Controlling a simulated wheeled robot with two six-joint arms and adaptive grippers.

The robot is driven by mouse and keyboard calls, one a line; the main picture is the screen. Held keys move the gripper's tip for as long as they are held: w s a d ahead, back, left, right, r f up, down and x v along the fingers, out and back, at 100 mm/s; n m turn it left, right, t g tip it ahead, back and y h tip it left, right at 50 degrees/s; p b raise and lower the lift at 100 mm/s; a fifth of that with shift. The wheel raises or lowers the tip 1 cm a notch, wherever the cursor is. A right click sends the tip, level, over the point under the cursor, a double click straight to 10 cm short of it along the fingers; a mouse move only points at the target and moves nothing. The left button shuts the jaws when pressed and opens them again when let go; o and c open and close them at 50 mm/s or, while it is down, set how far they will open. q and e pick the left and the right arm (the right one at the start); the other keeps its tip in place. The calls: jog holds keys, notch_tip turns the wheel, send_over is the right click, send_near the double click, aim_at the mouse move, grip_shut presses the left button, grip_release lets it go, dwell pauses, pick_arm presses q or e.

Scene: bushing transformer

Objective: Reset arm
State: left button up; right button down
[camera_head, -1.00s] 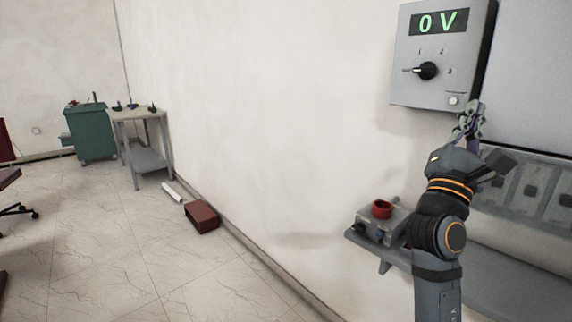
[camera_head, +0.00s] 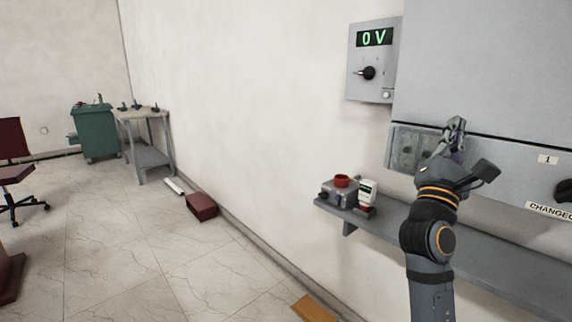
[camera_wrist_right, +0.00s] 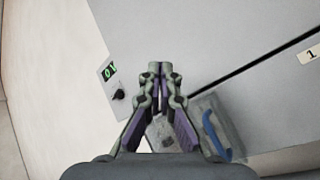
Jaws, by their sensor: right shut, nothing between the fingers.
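My right gripper (camera_head: 455,128) is raised in front of the grey cabinet, at the right of the head view. It is shut and empty. In the right wrist view its fingers (camera_wrist_right: 160,70) meet at the tips with nothing between them. My left gripper is not in view. A grey control box (camera_head: 371,62) on the wall reads 0 V and has a black knob (camera_head: 367,73); it stands left of my right gripper, apart from it. The box also shows in the right wrist view (camera_wrist_right: 114,86).
A grey shelf (camera_head: 450,235) below the gripper holds a small box with a red top (camera_head: 341,181) and a white handheld device (camera_head: 367,192). The grey cabinet (camera_head: 490,70) fills the right. A brown box (camera_head: 201,206) lies on the floor by the wall.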

jog(key=w+a+f+g+y, duration=0.1)
jog(key=w+f+y, duration=0.25)
jog(key=f, duration=0.65)
jog(key=w+f+g+y, duration=0.1)
jog(key=w+f+y, duration=0.3)
jog(key=f, duration=0.7)
jog(key=w+a+f+g+y, duration=0.1)
jog(key=w+f+y, duration=0.1)
jog(key=w+f, duration=0.6)
jog(key=s+a+f+m+g+y, duration=0.1)
jog(key=s+f+m+g+y, duration=0.3)
jog(key=f, duration=1.4)
jog(key=s+f+m+g+h, duration=0.1)
jog(key=s+f+m+g, duration=0.35)
jog(key=f, duration=1.35)
jog(key=s+a+f+m+g+y, duration=0.15)
jog(key=s+f+m, duration=0.25)
jog(key=s+f, duration=1.15)
jog(key=s+f+m+g+y, duration=0.1)
jog(key=s+f+m+g, duration=0.25)
jog(key=s+f, duration=1.15)
jog(key=s+f+m+g, duration=0.2)
jog(key=s+m+g, duration=0.15)
jog(key=s, duration=1.55)
notch_tip(320, 180, up, 14)
jog(key=s+p, duration=0.2)
jog(key=p, duration=1.3)
jog(key=shift+s+m+t, duration=0.3)
jog(key=shift+s+m, duration=0.1)
jog(key=shift+m, duration=0.05)
